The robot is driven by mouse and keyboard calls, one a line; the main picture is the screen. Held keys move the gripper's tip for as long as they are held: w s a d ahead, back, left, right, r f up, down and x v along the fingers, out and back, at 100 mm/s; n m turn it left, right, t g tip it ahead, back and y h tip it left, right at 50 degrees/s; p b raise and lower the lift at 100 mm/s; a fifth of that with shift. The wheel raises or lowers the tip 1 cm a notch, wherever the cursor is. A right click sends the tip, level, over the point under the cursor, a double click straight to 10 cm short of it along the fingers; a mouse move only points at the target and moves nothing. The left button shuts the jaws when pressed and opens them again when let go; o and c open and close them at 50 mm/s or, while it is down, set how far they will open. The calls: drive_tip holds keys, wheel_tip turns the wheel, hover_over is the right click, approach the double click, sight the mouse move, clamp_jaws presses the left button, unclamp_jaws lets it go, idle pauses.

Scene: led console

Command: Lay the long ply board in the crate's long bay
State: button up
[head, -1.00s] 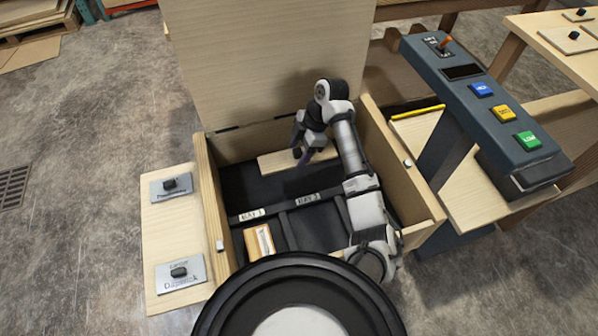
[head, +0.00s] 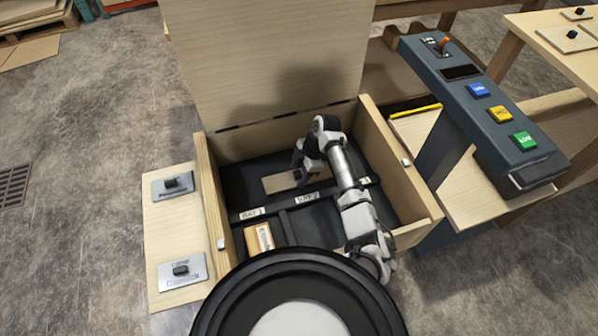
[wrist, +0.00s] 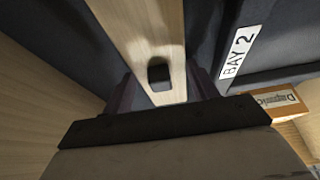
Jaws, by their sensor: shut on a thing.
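The long ply board (head: 280,183) is a pale strip with a black knob. It is inside the open wooden crate (head: 207,185), low over the dark long bay (head: 236,178) at the back; I cannot tell whether it touches the floor. My gripper (head: 299,174) is shut on the board's black knob, and the arm hides the board's right part. In the wrist view the board (wrist: 135,28) runs away from the gripper, with the knob (wrist: 160,76) between the fingers. The BAY 2 label (wrist: 239,52) is on the divider beside it.
A small labelled wooden block (head: 258,238) lies in the front left bay. The raised lid (head: 265,60) stands behind the crate. Metal plates with knobs (head: 172,185) lie on a ledge at left. A console (head: 490,105) with lever and coloured buttons stands close on the right.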

drive_tip(key=o, duration=1.1)
drive_tip(key=b+v, duration=0.2)
drive_tip(key=v, duration=1)
drive_tip(key=shift+r, duration=0.1)
drive_tip(key=shift+a, duration=0.15)
